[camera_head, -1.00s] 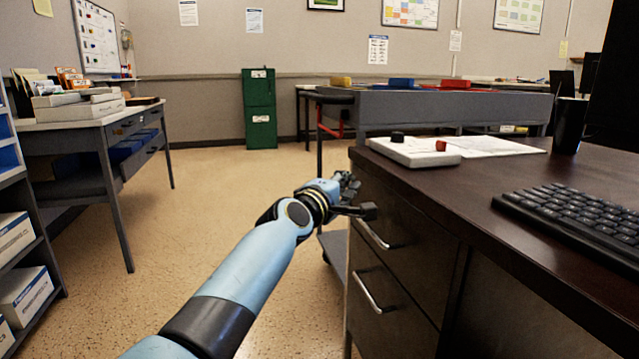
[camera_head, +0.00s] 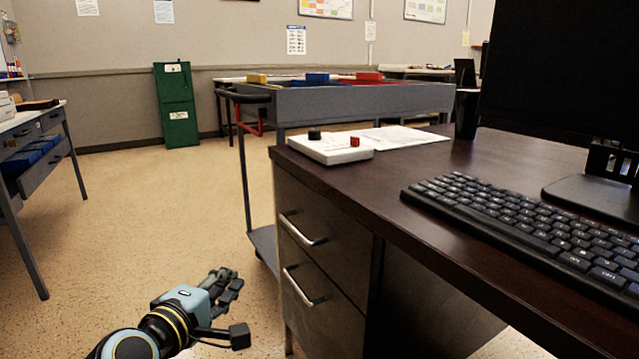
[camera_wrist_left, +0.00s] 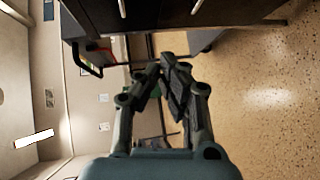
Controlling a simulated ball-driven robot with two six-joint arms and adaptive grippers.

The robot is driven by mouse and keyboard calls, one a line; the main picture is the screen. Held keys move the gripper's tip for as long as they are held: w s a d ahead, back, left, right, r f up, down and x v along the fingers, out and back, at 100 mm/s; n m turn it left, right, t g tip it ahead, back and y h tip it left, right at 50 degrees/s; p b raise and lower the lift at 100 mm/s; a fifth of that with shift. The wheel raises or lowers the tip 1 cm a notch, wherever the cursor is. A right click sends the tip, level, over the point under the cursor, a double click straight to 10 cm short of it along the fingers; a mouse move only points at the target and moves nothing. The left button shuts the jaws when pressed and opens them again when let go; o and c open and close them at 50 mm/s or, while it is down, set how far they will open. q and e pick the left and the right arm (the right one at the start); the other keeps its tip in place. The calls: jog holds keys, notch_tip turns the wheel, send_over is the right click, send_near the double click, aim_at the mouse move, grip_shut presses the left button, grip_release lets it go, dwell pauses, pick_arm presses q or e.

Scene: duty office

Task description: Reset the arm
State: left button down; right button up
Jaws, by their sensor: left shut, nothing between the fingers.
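My left gripper (camera_head: 230,285) is low at the bottom of the head view, left of the dark desk's drawers and above the speckled floor. In the left wrist view its dark fingers (camera_wrist_left: 165,75) are closed together with nothing between them. The gripper is apart from the desk and its drawer handles. My right gripper does not show.
The dark desk (camera_head: 400,210) bears a keyboard (camera_head: 530,230), a monitor (camera_head: 570,70), a black cup (camera_head: 467,113) and a white box with two knobs (camera_head: 325,149). A grey cart (camera_head: 350,103) stands behind it. The floor (camera_head: 160,220) to the left is open.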

pick_arm(q)
jog(key=s+a+f+m+g, duration=0.2)
jog(key=s+f+m+g, duration=0.55)
jog(key=s+f, duration=1.3)
jog(key=s+a+f+m+g+y+p, duration=0.1)
jog(key=s+p, duration=0.4)
jog(key=s, duration=0.7)
jog(key=s+a+f+m+g+y+p, duration=0.1)
jog(key=s+a+f+m+g+p, duration=0.2)
jog(key=s, duration=0.9)
jog(key=s+a+f+m+g+y+p, duration=0.2)
jog(key=s+p, duration=0.6)
jog(key=s, duration=0.4)
jog(key=a+m+g, duration=0.1)
jog(key=a+m, duration=0.1)
jog(key=a, duration=0.1)
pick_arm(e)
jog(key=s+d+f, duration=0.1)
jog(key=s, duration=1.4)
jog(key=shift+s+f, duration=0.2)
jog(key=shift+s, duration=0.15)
